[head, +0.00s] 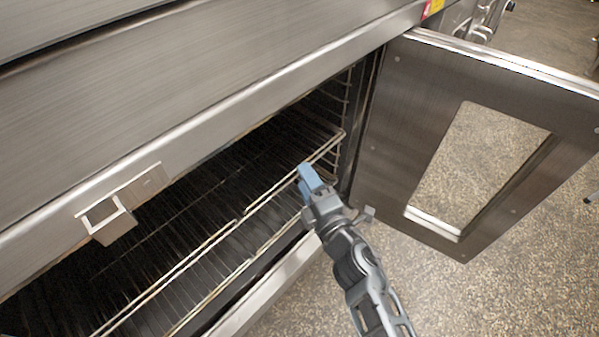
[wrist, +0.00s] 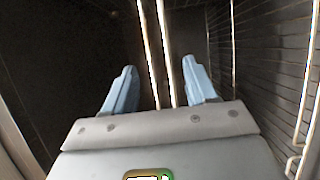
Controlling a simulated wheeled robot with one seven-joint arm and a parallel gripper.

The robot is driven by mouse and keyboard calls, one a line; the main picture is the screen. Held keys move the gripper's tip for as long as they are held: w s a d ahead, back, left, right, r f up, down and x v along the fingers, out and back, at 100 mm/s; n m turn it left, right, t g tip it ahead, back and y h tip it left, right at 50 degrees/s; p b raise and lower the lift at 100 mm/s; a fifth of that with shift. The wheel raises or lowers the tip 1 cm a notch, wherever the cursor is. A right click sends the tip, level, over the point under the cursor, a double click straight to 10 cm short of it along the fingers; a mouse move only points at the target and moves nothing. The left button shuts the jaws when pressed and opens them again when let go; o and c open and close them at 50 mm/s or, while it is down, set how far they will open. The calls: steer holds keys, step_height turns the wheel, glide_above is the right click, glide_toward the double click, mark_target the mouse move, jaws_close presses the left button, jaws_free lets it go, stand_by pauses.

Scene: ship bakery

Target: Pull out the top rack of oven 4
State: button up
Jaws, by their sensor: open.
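The oven is open, and its top rack (head: 205,247) is a wire rack with a double front rail running across the opening. My gripper (head: 306,172) is at the right part of this rail, its light blue fingers pointing into the oven. In the wrist view, my gripper (wrist: 159,63) is open, with one finger on each side of two bright rails of the rack (wrist: 150,50). Gaps show between the rails and both fingers. I cannot read an oven number.
The oven door (head: 400,135), with a window, stands swung open at the right. A lower rack (head: 235,273) sits below the top one. A metal latch bracket (head: 108,218) juts out at the left of the opening. Speckled floor (head: 440,290) is clear at the lower right.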

steer(key=shift+b+x, duration=0.7)
steer(key=shift+x, duration=1.45)
jaws_close()
